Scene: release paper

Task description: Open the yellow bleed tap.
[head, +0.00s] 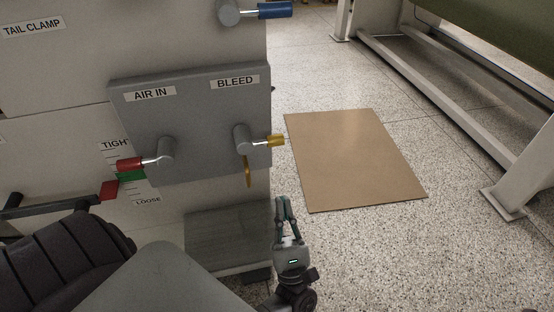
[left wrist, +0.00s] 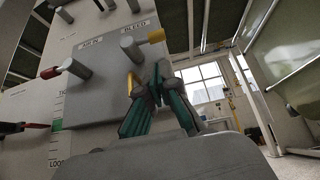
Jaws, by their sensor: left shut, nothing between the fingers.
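The yellow bleed tap (head: 275,141) is a short yellow-tipped lever pointing right from a grey valve body, under the BLEED label on a grey panel. A thin yellow piece (head: 248,172) hangs below that body. In the left wrist view the yellow lever tip (left wrist: 156,36) is above my fingers. My left gripper (head: 283,200) points up, below and slightly right of the tap, with visible distance between them in the head view. Its teal fingers (left wrist: 147,80) are shut and empty; they partly overlap the yellow hanging piece in the left wrist view. My right gripper is not in view.
The red AIR IN tap (head: 130,163) is left on the same panel (head: 200,100). A blue-handled tap (head: 275,10) is above. A grey ledge (head: 228,235) sits left of my gripper. A brown sheet (head: 355,158) lies on the speckled floor; the space right of the panel is free.

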